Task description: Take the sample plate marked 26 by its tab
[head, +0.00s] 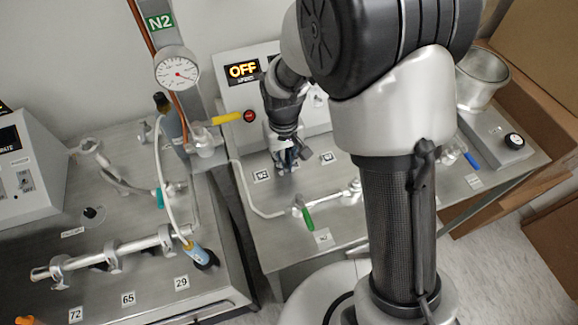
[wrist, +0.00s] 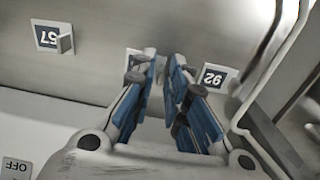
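The plate marked 26 (wrist: 214,76) shows upside down in the wrist view, just right of my gripper's right finger. In the head view the small label (head: 262,175) left of my gripper appears to be the same plate, its digits too small to read surely. I cannot make out its tab, which may be behind the finger. My gripper (wrist: 162,60) points at the bench with its blue-padded fingers apart and nothing visible between them. In the head view my gripper (head: 290,160) is over the metal bench, between two labels.
Another numbered plate (wrist: 47,36) with an upright tab (wrist: 65,44) is at the wrist view's left. A further pale plate (wrist: 133,60) is partly hidden behind the left finger. A bent pipe (head: 246,192) runs beside the labels. A green-handled valve (head: 307,216) is nearer the bench front.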

